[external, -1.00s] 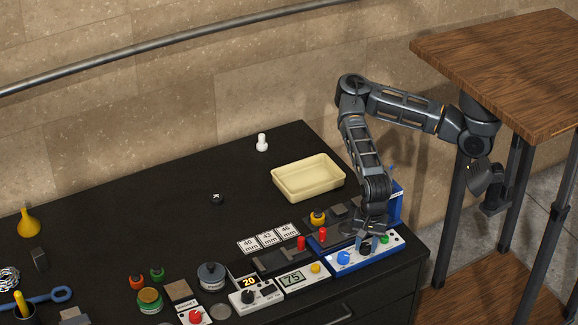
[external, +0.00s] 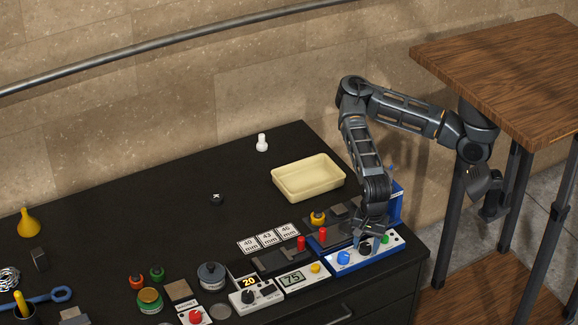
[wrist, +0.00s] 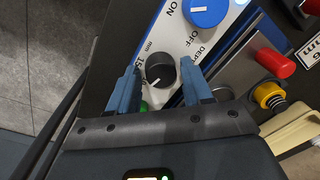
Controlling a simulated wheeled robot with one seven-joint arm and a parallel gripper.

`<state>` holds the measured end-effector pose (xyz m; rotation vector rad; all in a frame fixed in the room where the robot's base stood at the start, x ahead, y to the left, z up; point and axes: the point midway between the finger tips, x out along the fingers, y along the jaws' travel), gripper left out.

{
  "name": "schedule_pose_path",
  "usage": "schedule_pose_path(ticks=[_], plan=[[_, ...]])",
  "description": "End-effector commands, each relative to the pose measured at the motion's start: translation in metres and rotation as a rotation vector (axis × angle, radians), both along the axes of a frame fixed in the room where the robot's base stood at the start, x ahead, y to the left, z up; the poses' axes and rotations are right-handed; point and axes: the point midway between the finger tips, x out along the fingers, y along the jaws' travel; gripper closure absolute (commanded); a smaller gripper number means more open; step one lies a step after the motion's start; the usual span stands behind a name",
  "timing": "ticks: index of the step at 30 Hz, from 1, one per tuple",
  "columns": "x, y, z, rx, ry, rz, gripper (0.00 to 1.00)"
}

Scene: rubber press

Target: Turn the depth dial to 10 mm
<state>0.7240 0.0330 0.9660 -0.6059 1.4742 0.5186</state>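The black depth dial (wrist: 160,72) sits on the white face of a blue-edged control panel (wrist: 160,30). Its white pointer line points to the lower left in the wrist view. The dial also shows in the external view (external: 365,248). My gripper (wrist: 158,74) is open, with one blue finger on each side of the dial and a narrow gap to each. In the external view my gripper (external: 370,238) is right at the dial.
A blue ON/OFF knob (wrist: 206,10) and a green button (external: 385,239) flank the dial on the same panel. A red-capped lever (wrist: 275,63) and a yellow knob (wrist: 269,96) stand close by. A cream tray (external: 308,191) lies behind.

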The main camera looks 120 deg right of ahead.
Motion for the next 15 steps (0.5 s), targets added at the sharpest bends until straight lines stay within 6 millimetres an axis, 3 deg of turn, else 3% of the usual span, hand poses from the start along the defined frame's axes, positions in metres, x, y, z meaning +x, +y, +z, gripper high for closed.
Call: schedule_pose_path(ticks=[4, 11, 15], plan=[[0.0, 0.0, 0.0, 0.0, 0.0, 0.0, 0.38], [0.0, 0.0, 0.001, -0.001, -0.001, 0.0, 0.38], [0.0, 0.0, 0.013, -0.001, -0.001, -0.001, 0.38]])
